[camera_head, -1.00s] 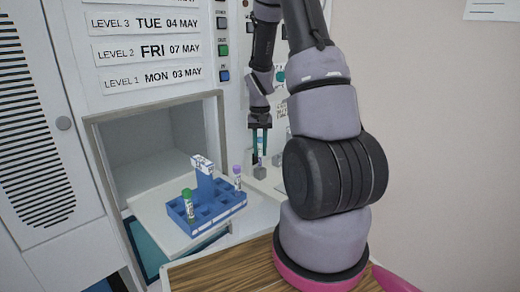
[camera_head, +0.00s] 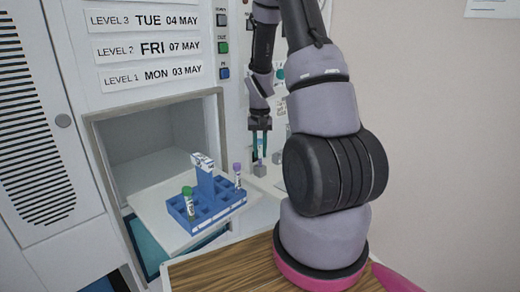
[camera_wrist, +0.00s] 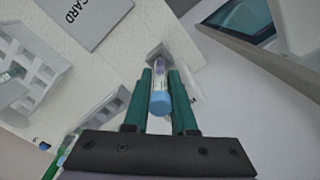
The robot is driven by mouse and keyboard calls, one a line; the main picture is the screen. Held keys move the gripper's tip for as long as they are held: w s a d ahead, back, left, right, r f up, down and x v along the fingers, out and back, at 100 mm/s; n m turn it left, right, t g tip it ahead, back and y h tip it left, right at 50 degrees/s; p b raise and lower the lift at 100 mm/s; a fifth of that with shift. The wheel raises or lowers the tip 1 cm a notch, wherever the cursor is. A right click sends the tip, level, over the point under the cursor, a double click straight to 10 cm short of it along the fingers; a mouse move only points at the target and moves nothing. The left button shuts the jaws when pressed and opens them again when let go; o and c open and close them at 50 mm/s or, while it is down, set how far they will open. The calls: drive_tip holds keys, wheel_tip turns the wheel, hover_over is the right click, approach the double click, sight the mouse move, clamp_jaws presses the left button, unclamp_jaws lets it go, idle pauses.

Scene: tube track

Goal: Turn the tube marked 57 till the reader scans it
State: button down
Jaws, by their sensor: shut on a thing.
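My gripper (camera_head: 260,151) points down in front of the wall panel, right of the blue rack. It is shut on a blue-capped tube (camera_wrist: 159,100), which stands between the two green fingers in the wrist view. The tube's far end meets a small grey block (camera_wrist: 157,52), also seen below the fingers in the head view (camera_head: 259,170). I cannot tell whether it sits inside it. A pale label shows on the tube, but its number is not legible. I cannot make out the reader for certain.
The blue rack (camera_head: 217,218) stands left on a white shelf before an open hatch. A grey plate reading CARD (camera_wrist: 88,14) lies beyond the tube in the wrist view.

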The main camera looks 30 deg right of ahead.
drive_tip(key=shift+f, duration=0.3)
drive_tip(key=shift+r, duration=0.1)
idle(0.3)
drive_tip(key=shift+r, duration=1.2)
drive_tip(key=shift+f, duration=1.25)
idle(0.7)
drive_tip(key=shift+r, duration=0.1)
drive_tip(key=shift+r, duration=1.15)
